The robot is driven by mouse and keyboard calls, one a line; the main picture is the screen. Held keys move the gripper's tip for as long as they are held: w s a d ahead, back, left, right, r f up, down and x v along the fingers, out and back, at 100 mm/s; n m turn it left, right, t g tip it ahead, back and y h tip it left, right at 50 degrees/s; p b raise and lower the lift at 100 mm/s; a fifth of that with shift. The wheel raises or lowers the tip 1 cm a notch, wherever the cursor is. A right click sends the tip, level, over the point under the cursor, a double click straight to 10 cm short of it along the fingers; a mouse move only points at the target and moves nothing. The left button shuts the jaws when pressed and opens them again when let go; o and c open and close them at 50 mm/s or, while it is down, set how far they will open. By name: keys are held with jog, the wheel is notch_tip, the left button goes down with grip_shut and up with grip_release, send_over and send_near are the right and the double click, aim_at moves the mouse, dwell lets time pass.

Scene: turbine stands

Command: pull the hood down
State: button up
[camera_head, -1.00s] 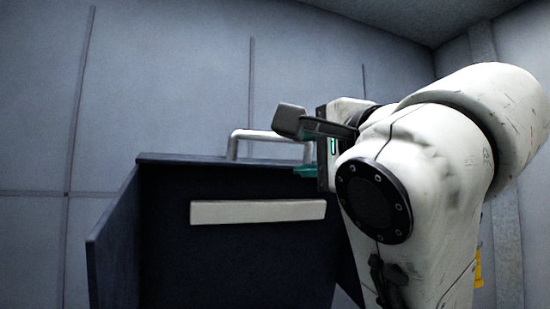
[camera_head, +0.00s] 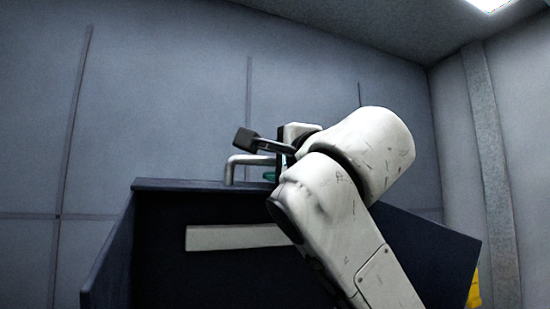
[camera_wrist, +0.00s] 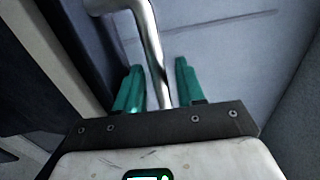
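The hood (camera_head: 162,265) is a dark navy, box-like cover with a pale strip (camera_head: 225,238) across its front. A silver bar handle (camera_head: 232,168) stands up from its top edge. The handle's right part is hidden behind my gripper (camera_head: 269,176) in the head view. In the wrist view, my gripper (camera_wrist: 159,68) has its two teal fingers apart, one on each side of the handle's bar (camera_wrist: 150,45). The fingers are not closed on the bar, with a clear gap to the right finger. Whether the left finger touches it I cannot tell.
My arm crosses in front of the hood's right half and hides part of it. A grey panelled wall (camera_head: 160,100) stands behind, and a side wall is at the right. A yellow object (camera_head: 474,290) shows at the lower right.

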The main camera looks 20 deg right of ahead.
jog(key=shift+w, duration=0.2)
grip_shut()
dwell(0.3)
